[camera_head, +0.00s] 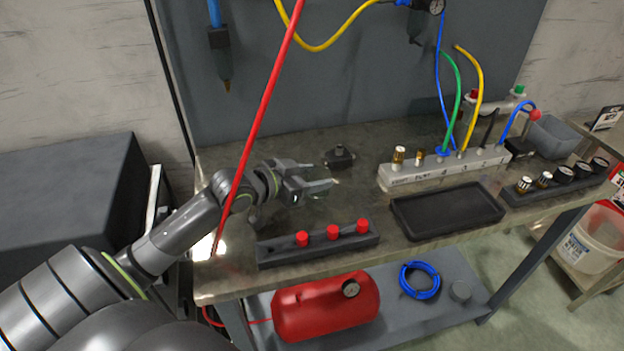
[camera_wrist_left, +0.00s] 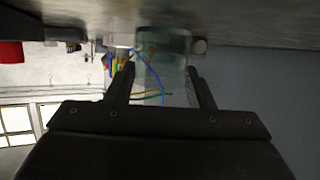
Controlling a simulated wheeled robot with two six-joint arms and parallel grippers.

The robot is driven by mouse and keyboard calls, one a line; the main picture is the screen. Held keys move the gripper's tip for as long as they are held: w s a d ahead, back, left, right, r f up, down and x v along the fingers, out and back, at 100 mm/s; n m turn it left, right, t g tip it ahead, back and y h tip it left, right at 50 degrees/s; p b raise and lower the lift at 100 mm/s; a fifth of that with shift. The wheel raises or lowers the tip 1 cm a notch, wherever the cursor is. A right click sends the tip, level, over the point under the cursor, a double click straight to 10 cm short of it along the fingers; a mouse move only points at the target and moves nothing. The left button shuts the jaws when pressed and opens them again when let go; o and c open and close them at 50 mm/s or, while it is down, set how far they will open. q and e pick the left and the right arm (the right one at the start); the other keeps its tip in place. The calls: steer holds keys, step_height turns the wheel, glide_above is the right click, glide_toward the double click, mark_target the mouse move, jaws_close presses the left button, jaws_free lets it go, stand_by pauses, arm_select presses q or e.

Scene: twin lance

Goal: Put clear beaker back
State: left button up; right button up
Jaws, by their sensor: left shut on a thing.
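My left gripper (camera_head: 318,184) is over the left part of the workbench, behind the dark rack with red caps. It is shut on the clear beaker (camera_wrist_left: 165,62), which stands out between the two fingers in the left wrist view. The wrist picture looks upside down, with the bench surface along its top. The beaker's far end is close to that surface; I cannot tell whether it touches. In the head view the glass is faint and hard to make out between the fingers. My right gripper is not in view.
The dark rack with red caps (camera_head: 275,250) is at the bench's front edge. A small black block (camera_head: 339,157) lies behind the gripper. A black tray (camera_head: 447,210) and a grey manifold (camera_head: 402,180) with hoses are to the right. A red hose (camera_head: 262,120) crosses in front of my left arm.

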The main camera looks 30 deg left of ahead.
arm_select(q)
steer(key=shift+f, duration=0.2)
steer(key=o, duration=1)
steer(key=shift+o, duration=0.2)
steer(key=shift+r, duration=0.1)
